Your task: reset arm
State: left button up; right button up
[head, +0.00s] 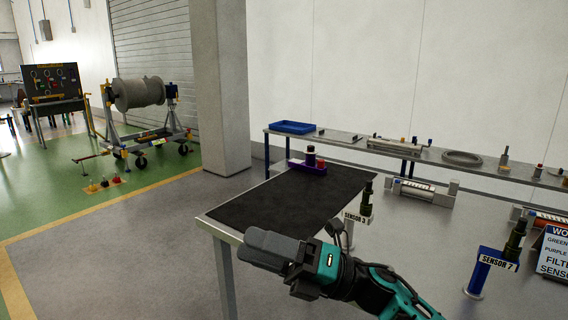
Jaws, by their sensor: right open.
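My right gripper (268,247) shows in the lower middle of the head view, at the end of a teal and black arm that comes in from the bottom right. It is open, with its dark fingers pointing left, and I see nothing between them. It appears in front of the near edge of a table with a black mat (285,202). My left gripper is not in view.
A purple tray (307,169) with dark and red items sits at the mat's far end. Sensor 3 stand (356,217) and Sensor 7 stand (492,264) are to the right. A long bench (345,144) holds a blue bin (293,127).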

jog(key=d+f+m+t+h, duration=0.55)
jog(key=f+m+t, duration=0.2)
jog(key=m, duration=0.55)
jog(key=d+f+m+t+h, duration=0.55)
jog(key=f+m+t, duration=0.2)
jog(key=m, duration=0.55)
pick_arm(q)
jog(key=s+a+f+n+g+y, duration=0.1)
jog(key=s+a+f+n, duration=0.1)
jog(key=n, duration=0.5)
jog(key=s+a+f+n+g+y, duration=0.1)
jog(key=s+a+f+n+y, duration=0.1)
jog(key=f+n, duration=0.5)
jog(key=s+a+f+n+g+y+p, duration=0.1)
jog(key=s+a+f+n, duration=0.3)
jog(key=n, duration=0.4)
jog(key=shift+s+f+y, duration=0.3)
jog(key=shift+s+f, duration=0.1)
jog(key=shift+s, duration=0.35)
pick_arm(e)
jog(key=s+d+f+m+g+h, duration=0.3)
jog(key=s+d+f+m+h, duration=0.1)
jog(key=f, duration=0.5)
jog(key=s+d+f+m+g+h, duration=0.2)
jog(key=s+d+f+m+h, duration=0.3)
jog(key=s+f+m, duration=0.4)
jog(key=shift+s+d+f+g, duration=0.4)
jog(key=shift+s+d, duration=0.2)
jog(key=shift+s, duration=0.45)
